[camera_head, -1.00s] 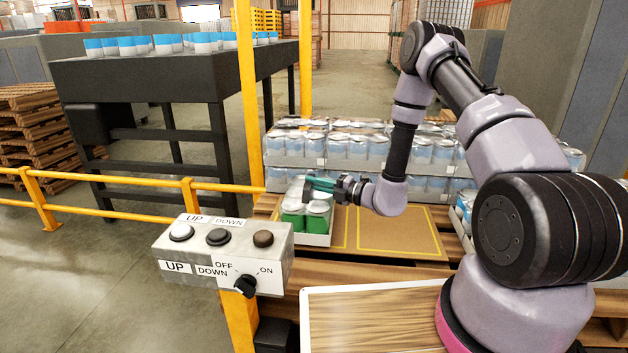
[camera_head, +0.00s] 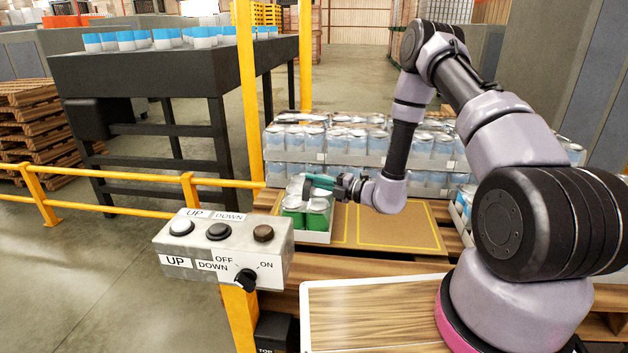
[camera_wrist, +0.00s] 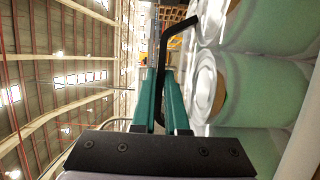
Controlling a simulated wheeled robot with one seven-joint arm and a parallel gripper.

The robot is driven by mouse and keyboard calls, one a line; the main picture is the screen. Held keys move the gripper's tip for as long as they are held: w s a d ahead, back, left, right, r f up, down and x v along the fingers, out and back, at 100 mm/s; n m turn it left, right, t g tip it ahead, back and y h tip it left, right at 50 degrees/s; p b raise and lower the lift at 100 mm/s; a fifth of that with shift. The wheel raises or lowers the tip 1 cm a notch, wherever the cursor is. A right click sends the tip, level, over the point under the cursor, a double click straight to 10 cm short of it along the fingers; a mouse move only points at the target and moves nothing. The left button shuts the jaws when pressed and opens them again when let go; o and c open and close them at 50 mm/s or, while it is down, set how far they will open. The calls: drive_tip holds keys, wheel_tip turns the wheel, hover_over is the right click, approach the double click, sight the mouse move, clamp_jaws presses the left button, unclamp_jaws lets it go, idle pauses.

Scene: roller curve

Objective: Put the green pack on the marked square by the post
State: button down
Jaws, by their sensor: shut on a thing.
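The green pack (camera_head: 306,219), a white tray of green cans with pale tops, is at the left end of a brown cardboard sheet (camera_head: 395,212). Yellow outlined squares (camera_head: 390,246) are marked on the sheet, and the pack covers its left part. I cannot tell whether the pack rests on the sheet or hangs just above it. In the wrist view the fingers (camera_wrist: 166,105) are close beside the can tops (camera_wrist: 208,88). The yellow post (camera_head: 247,90) stands behind and left of the pack.
Stacked trays of blue-and-white cans (camera_head: 350,143) stand right behind the pack. A control box (camera_head: 225,247) with buttons and a yellow rail (camera_head: 110,200) are at front left. A dark table (camera_head: 180,75) with cans is farther back. The cardboard right of the pack is bare.

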drive_tip(key=c, duration=0.9)
unclamp_jaws()
drive_tip(key=shift+o, duration=0.2)
drive_tip(key=shift+f, duration=0.1)
drive_tip(key=shift+s+d, duration=0.1)
drive_tip(key=shift+d, duration=0.05)
